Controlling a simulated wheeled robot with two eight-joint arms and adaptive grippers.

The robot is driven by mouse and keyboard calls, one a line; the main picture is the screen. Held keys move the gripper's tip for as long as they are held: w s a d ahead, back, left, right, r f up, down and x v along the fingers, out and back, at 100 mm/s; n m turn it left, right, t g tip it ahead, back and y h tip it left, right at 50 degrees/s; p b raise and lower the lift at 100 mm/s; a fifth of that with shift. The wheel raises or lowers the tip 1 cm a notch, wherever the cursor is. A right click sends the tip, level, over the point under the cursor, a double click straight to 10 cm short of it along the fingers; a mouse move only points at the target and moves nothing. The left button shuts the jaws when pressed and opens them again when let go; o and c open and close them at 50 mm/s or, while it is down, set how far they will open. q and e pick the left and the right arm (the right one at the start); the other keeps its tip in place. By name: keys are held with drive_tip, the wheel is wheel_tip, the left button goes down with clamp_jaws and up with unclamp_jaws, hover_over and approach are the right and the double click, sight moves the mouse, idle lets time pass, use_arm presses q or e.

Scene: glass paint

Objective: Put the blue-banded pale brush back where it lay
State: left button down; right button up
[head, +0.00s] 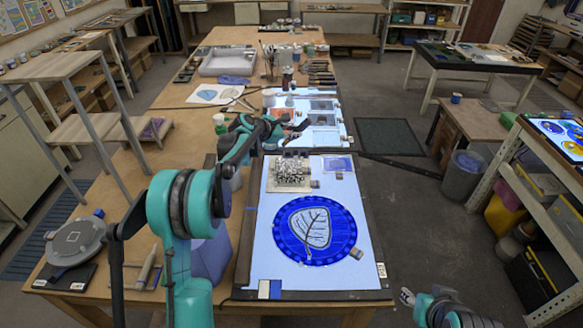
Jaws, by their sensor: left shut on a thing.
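My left gripper (297,128) reaches over the far part of the lit table. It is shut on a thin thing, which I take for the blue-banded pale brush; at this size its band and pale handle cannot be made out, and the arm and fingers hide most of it. Several dark-handled tools (320,76) lie in a row farther back on the wooden bench. My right gripper (408,297) is low at the bottom right, beyond the table's front corner, and I cannot tell whether it is open.
A lit panel (350,262) with a blue leaf disc (315,230) lies in front. A block of small pieces (291,170) stands at its far left. A white tray (228,62), bottles and jars stand on the bench behind. A green-topped bottle (220,124) stands left of my arm.

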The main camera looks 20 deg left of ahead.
use_arm(q)
wheel_tip(320, 180, up, 8)
drive_tip(key=p, duration=0.4)
drive_tip(key=shift+f, duration=0.2)
drive_tip(key=m+g+y+p, duration=0.1)
drive_tip(key=g+p, duration=0.2)
drive_tip(key=p, duration=0.3)
drive_tip(key=m+g+y+p, duration=0.1)
drive_tip(key=g+y+p, duration=0.1)
drive_tip(key=g+p, duration=0.2)
drive_tip(key=shift+m+p, duration=0.3)
drive_tip(key=shift+p, duration=0.85)
